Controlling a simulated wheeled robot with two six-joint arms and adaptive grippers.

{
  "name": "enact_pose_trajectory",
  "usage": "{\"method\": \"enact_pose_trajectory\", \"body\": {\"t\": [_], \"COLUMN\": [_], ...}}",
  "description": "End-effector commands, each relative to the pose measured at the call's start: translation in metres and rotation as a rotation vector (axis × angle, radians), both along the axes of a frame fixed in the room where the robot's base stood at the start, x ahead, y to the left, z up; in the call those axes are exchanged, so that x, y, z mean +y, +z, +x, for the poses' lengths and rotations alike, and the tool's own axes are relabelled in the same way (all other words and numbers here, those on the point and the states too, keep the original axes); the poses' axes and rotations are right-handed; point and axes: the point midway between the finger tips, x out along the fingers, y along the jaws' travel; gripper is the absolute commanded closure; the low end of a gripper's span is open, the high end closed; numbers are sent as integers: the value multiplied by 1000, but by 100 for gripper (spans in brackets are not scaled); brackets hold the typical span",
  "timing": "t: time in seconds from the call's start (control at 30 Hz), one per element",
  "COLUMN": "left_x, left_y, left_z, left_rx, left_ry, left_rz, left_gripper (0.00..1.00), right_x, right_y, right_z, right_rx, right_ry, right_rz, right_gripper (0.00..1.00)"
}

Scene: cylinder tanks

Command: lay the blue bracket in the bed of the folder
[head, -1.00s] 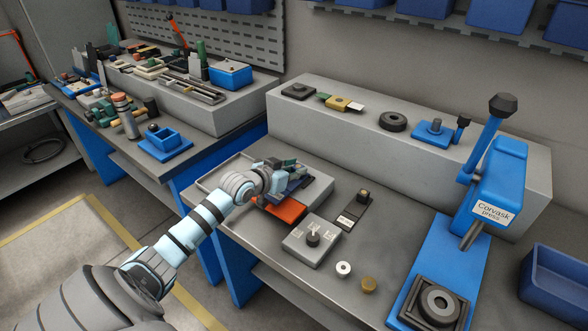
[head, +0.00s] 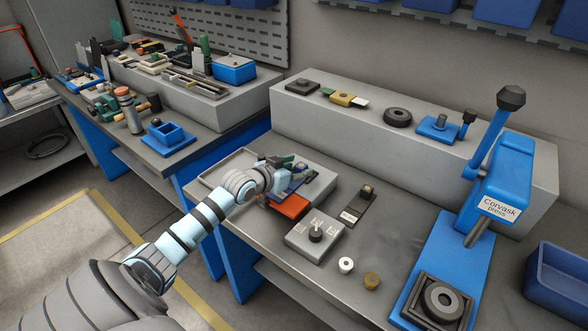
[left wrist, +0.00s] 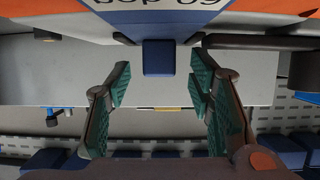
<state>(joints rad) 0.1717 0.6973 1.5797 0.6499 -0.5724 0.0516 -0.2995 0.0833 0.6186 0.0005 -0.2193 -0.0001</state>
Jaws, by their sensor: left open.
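The folder (head: 288,207) is a low grey unit with an orange front plate, on the near bench. In the left wrist view its orange plate with upside-down lettering (left wrist: 170,4) runs along the top edge. My left gripper (head: 288,166) is over the folder, with green finger pads. In the left wrist view its fingers stand wide apart. A small dark blue piece (left wrist: 158,57), apparently the blue bracket, shows between the fingertips, with gaps on both sides. The gripper and wrist partly hide the bed in the head view. I cannot tell exactly how the piece rests there.
A grey block with a black knob (head: 315,240) and a dark plate (head: 357,207) lie right of the folder. White (head: 346,265) and brass (head: 372,280) knobs are nearer. The blue press (head: 490,205) stands at the right. A grey raised shelf (head: 400,145) runs behind.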

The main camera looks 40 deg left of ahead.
Motion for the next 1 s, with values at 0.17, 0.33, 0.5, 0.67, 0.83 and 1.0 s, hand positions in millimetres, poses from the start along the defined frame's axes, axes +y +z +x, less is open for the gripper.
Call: {"method": "enact_pose_trajectory", "body": {"t": [0.17, 0.33, 0.5, 0.67, 0.83, 1.0], "left_x": [0, -1, -3, -3, -3, -2], "left_y": [12, 24, 28, 28, 27, 27], "left_z": [-33, -60, -65, -65, -65, -65], "left_rx": [4, 2, -1, -1, -1, -1], "left_ry": [-4, -2, -5, -4, -4, -3], "left_rz": [11, 11, 1, 1, 1, 1], "left_gripper": [52, 52, 52, 52, 52, 52], "right_x": [1, 2, 2, 2, 3, 3], "right_y": [0, 0, 0, 0, 0, 0], "right_z": [0, 0, 0, 0, 0, 0], "right_rx": [0, 0, 0, 0, 0, 0], "right_ry": [-1, -1, -1, -1, -1, -1], "right_rz": [2, 2, 3, 3, 3, 4], "right_gripper": [60, 60, 60, 60, 60, 60]}}
